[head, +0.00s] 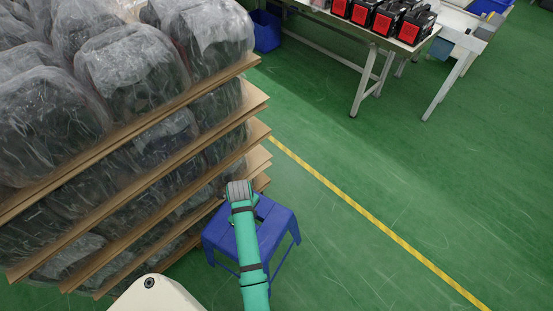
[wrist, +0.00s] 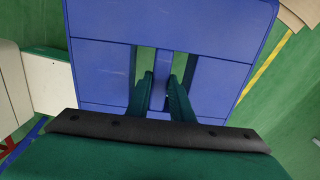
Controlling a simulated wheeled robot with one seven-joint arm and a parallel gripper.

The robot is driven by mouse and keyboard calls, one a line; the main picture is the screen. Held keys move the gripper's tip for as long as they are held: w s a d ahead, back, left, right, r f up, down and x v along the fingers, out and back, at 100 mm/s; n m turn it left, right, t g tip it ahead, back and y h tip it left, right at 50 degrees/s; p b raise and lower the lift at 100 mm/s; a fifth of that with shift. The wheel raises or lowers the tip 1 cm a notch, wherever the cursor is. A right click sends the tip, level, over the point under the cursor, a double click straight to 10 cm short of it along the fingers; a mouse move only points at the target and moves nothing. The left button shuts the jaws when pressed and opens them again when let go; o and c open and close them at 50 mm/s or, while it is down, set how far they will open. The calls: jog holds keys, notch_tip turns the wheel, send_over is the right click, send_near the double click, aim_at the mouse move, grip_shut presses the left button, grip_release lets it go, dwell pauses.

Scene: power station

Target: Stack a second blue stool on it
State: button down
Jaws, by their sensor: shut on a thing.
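A blue stool (head: 219,235) stands in the lower middle of the head view, with its seat up and legs below. My green arm reaches over the seat and covers part of it. In the wrist view the blue seat (wrist: 100,65) fills most of the picture and has two slots. My gripper (wrist: 163,85) has a finger in each slot and is shut on the bar between them. Whether another stool is under this one, and whether its legs touch the floor, I cannot tell.
Stacked layers of plastic-wrapped goods (head: 130,70) on brown boards (head: 150,103) stand close to the stool's left. A yellow line (head: 375,222) crosses the green floor. A table (head: 352,38) with red and black units stands at the back. The floor on the right is clear.

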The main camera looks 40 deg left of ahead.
jog(key=shift+r, duration=0.1)
jog(key=w+d+r+n, duration=0.2)
jog(key=w+d+n, duration=0.6)
jog(key=w+d, duration=0.55)
jog(key=w+d+r+n, duration=0.1)
jog(key=d+n, duration=0.3)
jog(key=d, duration=0.6)
jog(key=w+d+r+n, duration=0.1)
jog(key=w+d+n, duration=0.2)
jog(key=d, duration=0.8)
jog(key=shift+d+n, duration=0.15)
jog(key=shift+n, duration=0.65)
